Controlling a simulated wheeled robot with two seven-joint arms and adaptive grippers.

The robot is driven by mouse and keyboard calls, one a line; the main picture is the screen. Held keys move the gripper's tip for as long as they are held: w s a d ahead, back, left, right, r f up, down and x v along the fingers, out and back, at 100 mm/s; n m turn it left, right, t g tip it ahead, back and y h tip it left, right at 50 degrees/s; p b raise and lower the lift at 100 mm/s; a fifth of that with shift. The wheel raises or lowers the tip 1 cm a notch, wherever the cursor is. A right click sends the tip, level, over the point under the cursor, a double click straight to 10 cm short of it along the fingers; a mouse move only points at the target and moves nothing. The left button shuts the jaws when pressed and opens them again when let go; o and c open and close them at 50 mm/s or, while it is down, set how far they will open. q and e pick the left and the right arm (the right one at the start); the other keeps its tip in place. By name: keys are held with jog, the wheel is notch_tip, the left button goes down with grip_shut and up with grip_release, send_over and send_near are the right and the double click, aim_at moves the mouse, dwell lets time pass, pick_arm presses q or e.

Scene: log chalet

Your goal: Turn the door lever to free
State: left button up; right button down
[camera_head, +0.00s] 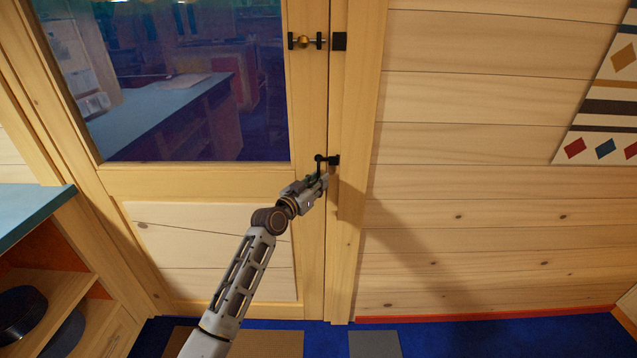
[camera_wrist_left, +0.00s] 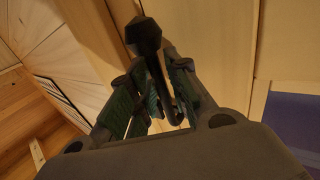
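The black door lever (camera_head: 319,166) is on the right edge of the wooden door (camera_head: 215,182), below the glass pane. It points downward from its pivot. My left gripper (camera_head: 319,181) is at the lower part of the lever. In the left wrist view, the dark lever (camera_wrist_left: 147,35) runs between the green-padded fingers of the gripper (camera_wrist_left: 158,82). The fingers converge close on both sides of it and look shut on it. The finger contact is partly hidden. My right gripper is in neither view.
A second latch with a brass knob (camera_head: 304,41) is higher on the door edge. A plank wall (camera_head: 480,200) is to the right, with a patterned hanging (camera_head: 606,100). A shelf with a blue top (camera_head: 30,212) stands at the left. Blue carpet (camera_head: 450,338) covers the floor.

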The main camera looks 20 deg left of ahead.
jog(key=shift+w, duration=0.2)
pick_arm(q)
jog(key=c, duration=0.4)
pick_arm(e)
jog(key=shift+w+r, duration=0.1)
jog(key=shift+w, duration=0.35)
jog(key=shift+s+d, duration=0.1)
